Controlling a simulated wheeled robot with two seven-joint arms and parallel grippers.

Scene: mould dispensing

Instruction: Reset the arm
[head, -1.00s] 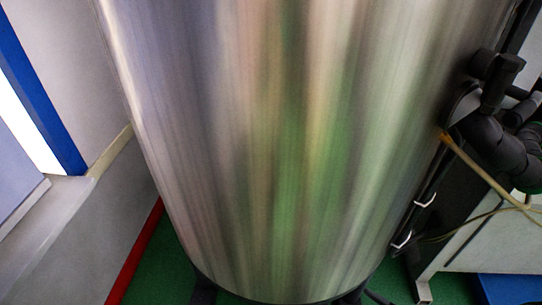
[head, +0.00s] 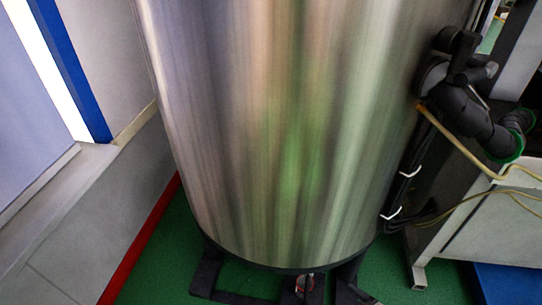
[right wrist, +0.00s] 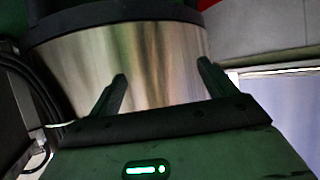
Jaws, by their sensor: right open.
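My right gripper (right wrist: 162,80) shows in the right wrist view with its two dark fingers spread apart. It is open and nothing is between the fingers. The steel tank (head: 290,130) lies beyond the fingertips in that view (right wrist: 160,60); I cannot tell how far away it is. Neither gripper shows in the head view, and my left gripper is in no frame. The tank fills the middle of the head view and stands on a dark base frame.
Black pipe fittings (head: 465,90) and thin cables stick out at the tank's right, beside a grey cabinet (head: 470,235). A pale wall (head: 75,215) with a red strip (head: 140,245) runs along the left. Green floor (head: 165,260) shows between wall and tank.

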